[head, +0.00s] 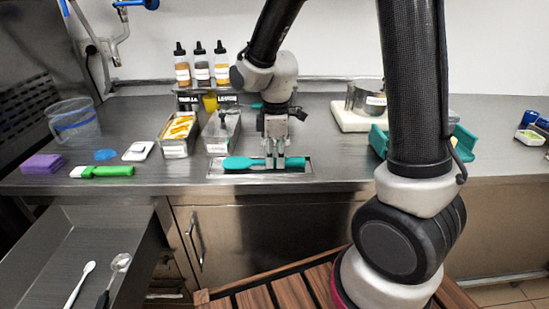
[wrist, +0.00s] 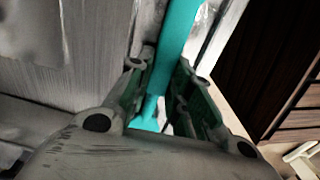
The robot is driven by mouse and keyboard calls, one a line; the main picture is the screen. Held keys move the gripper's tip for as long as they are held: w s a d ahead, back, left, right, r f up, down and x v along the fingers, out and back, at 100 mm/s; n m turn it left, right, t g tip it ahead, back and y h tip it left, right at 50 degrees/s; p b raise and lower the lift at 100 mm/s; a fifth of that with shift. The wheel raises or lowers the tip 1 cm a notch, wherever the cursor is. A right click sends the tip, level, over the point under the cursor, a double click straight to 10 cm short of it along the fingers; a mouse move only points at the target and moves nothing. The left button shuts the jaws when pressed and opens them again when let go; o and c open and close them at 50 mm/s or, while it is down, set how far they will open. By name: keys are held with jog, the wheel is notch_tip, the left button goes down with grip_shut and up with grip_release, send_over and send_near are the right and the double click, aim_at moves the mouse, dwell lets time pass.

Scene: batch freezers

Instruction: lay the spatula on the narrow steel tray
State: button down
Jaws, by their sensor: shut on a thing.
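The teal spatula (head: 240,163) lies lengthwise over the narrow steel tray (head: 216,173) near the counter's front edge, its broad end to the left. My gripper (head: 279,163) points down and is shut on the spatula toward its right part. In the wrist view the teal spatula (wrist: 176,45) runs between the two fingers (wrist: 165,105). The spatula is at or just above the tray; I cannot tell if it touches. The part of the tray behind my gripper is hidden.
Two steel pans (head: 179,148) (head: 232,140) stand behind and left of the tray. A white board (head: 350,119) and a teal object (head: 466,143) are to the right. Clear counter lies right of the tray.

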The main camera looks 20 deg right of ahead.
jog(key=shift+f, duration=0.25)
jog(key=c, duration=1.3)
grip_release()
jog(key=shift+r, duration=0.1)
notch_tip(320, 180, up, 12)
jog(key=s+d+r+m+t, duration=0.2)
jog(key=s+d+m, duration=0.4)
jog(key=s, duration=0.3)
jog(key=s+d+r+m+t, duration=0.2)
jog(key=s+d+r+m, duration=0.2)
jog(key=s+d+m, duration=0.3)
jog(key=s+m, duration=0.1)
jog(key=s, duration=0.1)
jog(key=shift+s+d+r, duration=0.15)
jog(key=shift+s+d, duration=0.1)
jog(key=shift+s, duration=0.05)
